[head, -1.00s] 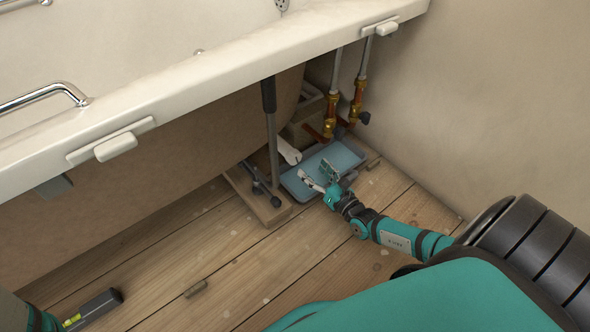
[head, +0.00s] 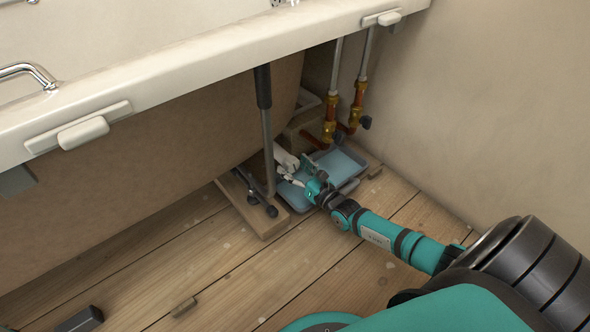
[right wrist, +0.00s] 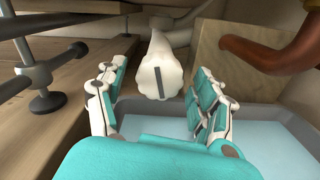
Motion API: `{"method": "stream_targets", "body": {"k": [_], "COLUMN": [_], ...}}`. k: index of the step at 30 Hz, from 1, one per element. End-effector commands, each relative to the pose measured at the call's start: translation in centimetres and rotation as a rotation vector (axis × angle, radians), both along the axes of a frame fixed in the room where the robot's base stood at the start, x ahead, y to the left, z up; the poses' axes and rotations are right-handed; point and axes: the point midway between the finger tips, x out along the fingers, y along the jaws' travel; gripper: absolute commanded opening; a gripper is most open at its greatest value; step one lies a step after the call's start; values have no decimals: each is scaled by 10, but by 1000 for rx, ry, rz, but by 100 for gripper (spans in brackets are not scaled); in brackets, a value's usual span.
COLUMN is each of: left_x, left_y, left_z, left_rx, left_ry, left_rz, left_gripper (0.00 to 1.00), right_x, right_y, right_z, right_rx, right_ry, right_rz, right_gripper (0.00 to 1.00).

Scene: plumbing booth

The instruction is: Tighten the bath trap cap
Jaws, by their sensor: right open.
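The white bath trap cap (right wrist: 161,77) faces me in the right wrist view, a ridged round end with a dark bar across it, on a white pipe. In the head view the white trap (head: 286,158) shows under the bath, partly hidden by my gripper. My right gripper (right wrist: 160,98) is open, its two teal and white fingers to either side of the cap and nearer the camera; I see no contact. It also shows over the tray in the head view (head: 297,172). My left gripper is not in view.
A blue-grey tray (head: 343,168) with a bluish inside lies below the trap. A bath leg (head: 268,150) with a foot on a wooden board (head: 249,211) stands left. Copper and brass pipes (head: 330,128) rise at right. A dark block (head: 82,321) lies on the floor.

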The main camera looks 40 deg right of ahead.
Motion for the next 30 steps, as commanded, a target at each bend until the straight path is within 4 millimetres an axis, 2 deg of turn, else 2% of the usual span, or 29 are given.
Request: {"method": "stream_targets", "body": {"k": [3,16,23,30], "left_x": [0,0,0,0], "left_y": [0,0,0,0], "left_z": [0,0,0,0], "left_rx": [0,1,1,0], "left_ry": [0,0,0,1], "left_rz": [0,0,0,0], "left_gripper": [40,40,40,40], "right_x": [0,0,0,0], "right_y": [0,0,0,-1], "right_z": [0,0,0,0], "right_rx": [0,0,22,130], "right_ry": [0,0,1,11], "right_rz": [0,0,-1,0], "right_gripper": [68,13,13,13]}}
